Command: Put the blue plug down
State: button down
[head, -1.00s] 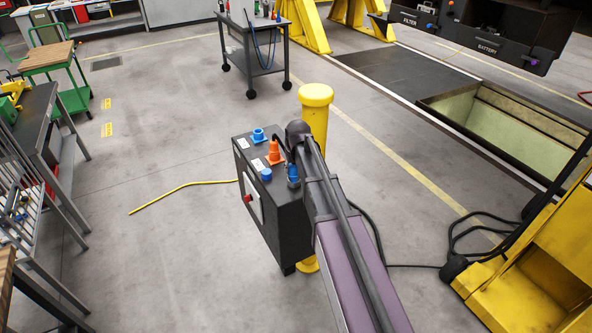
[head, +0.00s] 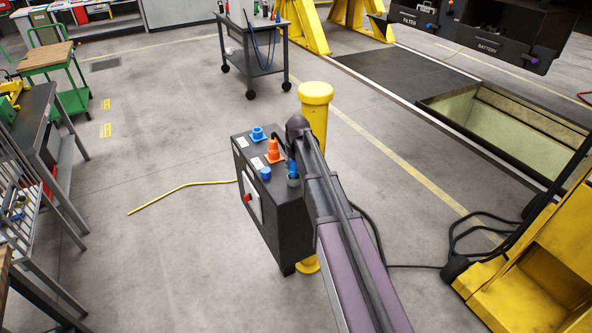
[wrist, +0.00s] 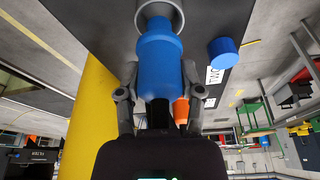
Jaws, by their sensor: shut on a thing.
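The blue plug (head: 292,167) is upright at the near right corner of the dark box's top (head: 283,203). In the wrist view my gripper (wrist: 159,78) is shut on the blue plug (wrist: 160,58), one finger on each side. The plug's narrower end reaches into the mouth of a grey round holder (wrist: 160,12), which also shows below the plug in the head view (head: 293,182). I cannot tell how deep it sits. In the head view my arm hides most of the gripper.
A yellow post (head: 315,112) rises close behind the arm. A yellow cable (head: 180,187) lies on the floor to the left. Open floor surrounds the box's left side.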

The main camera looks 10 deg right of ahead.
jog(key=shift+f+b, duration=0.7)
jog(key=shift+f, duration=0.35)
jog(key=shift+f, duration=0.15)
jog(key=shift+c, duration=1.2)
grip_release()
jog(key=shift+r, duration=0.25)
jog(key=p+v, duration=1.1)
jog(key=v, duration=0.1)
jog(key=shift+p, duration=0.3)
